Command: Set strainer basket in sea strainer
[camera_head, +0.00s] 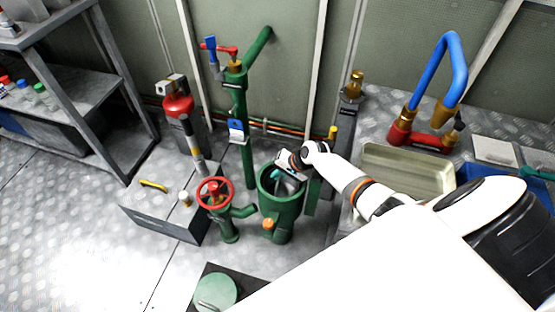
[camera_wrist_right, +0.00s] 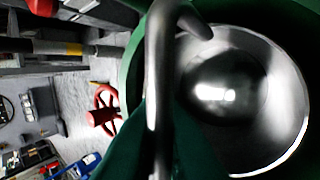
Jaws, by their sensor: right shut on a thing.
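The sea strainer (camera_head: 283,218) is an open-topped green upright cylinder at the centre of the head view. My right gripper (camera_head: 279,173) reaches in from the right, at the strainer's mouth, and is shut on the strainer basket. The basket is mostly hidden in the head view. In the right wrist view, the basket (camera_wrist_right: 262,100) shows as a shiny round metal bowl with a grey bar across its near side. The green strainer wall (camera_wrist_right: 133,60) shows beside it. I cannot tell how deep the basket sits. My left gripper is not in view.
A red handwheel valve (camera_head: 214,193) stands left of the strainer. A round green lid (camera_head: 215,291) lies on a dark mat in front. A metal box (camera_head: 163,220) stands at left, green piping (camera_head: 246,115) behind. A beige tray (camera_head: 405,170) and blue hose (camera_head: 453,65) are on the right.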

